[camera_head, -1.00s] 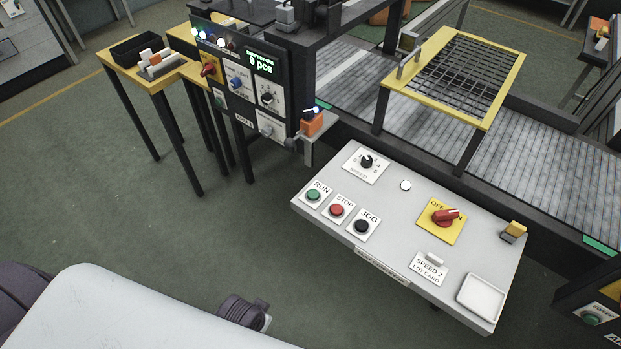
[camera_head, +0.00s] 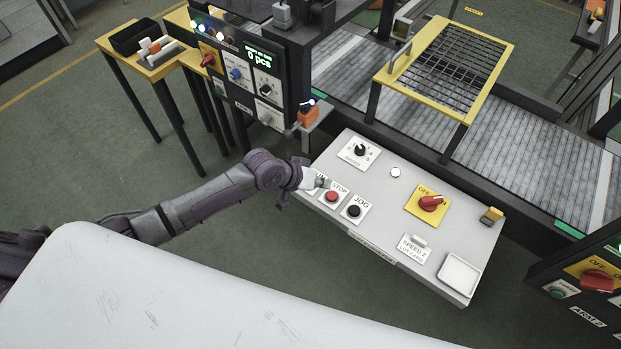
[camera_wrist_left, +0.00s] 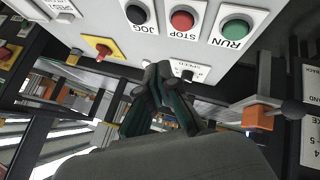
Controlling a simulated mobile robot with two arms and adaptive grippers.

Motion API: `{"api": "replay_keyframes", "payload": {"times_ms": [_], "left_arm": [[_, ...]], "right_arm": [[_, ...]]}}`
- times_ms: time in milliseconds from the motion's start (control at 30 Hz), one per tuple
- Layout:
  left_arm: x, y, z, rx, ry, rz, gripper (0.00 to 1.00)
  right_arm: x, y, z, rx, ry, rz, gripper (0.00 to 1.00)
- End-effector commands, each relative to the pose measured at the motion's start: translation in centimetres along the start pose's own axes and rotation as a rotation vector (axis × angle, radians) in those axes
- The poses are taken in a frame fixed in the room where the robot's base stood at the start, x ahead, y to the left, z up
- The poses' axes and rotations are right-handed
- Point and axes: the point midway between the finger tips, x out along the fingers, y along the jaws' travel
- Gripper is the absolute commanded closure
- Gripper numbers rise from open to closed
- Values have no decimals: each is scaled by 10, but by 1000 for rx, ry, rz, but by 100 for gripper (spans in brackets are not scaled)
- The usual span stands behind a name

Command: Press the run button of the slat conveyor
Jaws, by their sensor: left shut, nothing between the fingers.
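The slat conveyor's control panel (camera_head: 385,230) is a pale grey slab. The green run button (camera_wrist_left: 235,28) shows in the left wrist view, on a white RUN plate. My right gripper is in neither view.
The panel also bears a speed knob (camera_head: 360,150), a red switch on a yellow plate (camera_head: 430,203) and a white tray (camera_head: 459,273). A dark control box (camera_head: 240,75) with an orange block (camera_head: 308,117) stands close behind my left wrist.

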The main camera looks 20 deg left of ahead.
Motion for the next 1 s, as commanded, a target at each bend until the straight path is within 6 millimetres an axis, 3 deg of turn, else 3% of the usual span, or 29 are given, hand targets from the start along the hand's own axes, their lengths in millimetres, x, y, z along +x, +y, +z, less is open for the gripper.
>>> {"api": "replay_keyframes", "payload": {"times_ms": [100, 333, 767, 1000], "left_arm": [[0, -31, -34, -71, 49, -19, 100], [-5, -57, -64, -144, 100, -32, 100], [-5, -60, -65, -150, 104, -33, 100], [7, -66, -57, -149, 103, -33, 100]], "right_arm": [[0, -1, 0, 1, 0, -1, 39], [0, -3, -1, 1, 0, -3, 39], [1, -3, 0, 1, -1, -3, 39], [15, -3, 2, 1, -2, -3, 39]]}}
